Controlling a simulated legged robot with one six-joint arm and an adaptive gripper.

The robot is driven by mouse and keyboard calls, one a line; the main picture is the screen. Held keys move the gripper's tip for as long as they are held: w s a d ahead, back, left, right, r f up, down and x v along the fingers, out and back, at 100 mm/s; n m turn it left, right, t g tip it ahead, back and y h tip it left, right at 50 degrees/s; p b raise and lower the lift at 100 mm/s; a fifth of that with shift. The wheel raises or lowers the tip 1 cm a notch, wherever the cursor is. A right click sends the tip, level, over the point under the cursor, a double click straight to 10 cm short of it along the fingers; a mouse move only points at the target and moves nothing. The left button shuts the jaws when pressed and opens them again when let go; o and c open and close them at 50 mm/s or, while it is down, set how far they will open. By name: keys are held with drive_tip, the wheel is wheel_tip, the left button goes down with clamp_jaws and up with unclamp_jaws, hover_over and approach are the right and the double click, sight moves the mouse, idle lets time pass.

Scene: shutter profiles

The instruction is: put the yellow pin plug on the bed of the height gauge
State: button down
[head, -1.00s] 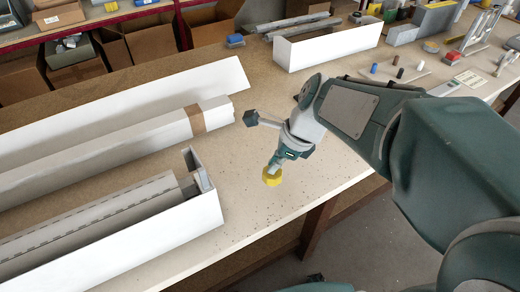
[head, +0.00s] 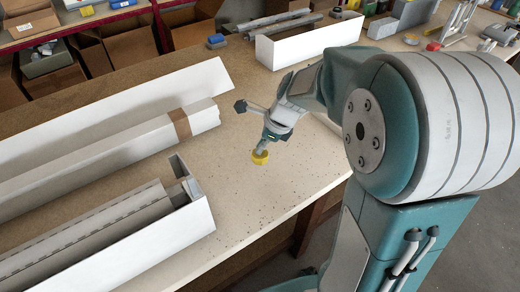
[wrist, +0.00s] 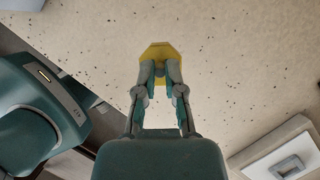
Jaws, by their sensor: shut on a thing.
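The yellow pin plug (head: 260,157) is at the tip of my gripper (head: 264,145), over the worktop near its front edge. In the wrist view its yellow, many-sided head (wrist: 158,49) shows just past the fingertips. My gripper (wrist: 160,80) is shut on the plug, and the fingers hide part of it. I cannot tell whether the plug touches the worktop or hangs just above it. A pale upright frame (head: 456,22) stands far right at the back. It may be the height gauge, but its bed cannot be made out.
Long white cartons with profiles (head: 110,240) lie at the left. Another white carton (head: 310,42) stands at the back. A small blue thing (head: 216,39) lies near it. The speckled worktop (head: 250,200) around the plug is clear. My arm hides the right part of the bench.

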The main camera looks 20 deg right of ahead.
drive_tip(key=w+f, duration=0.1)
drive_tip(key=w+d+f, duration=0.1)
drive_tip(key=f, duration=0.1)
drive_tip(key=shift+w, duration=0.25)
wheel_tip(320, 180, down, 4)
drive_tip(key=shift+w+r, duration=0.1)
drive_tip(key=shift+r, duration=0.15)
drive_tip(key=c, duration=0.7)
unclamp_jaws()
drive_tip(key=shift+c, duration=0.2)
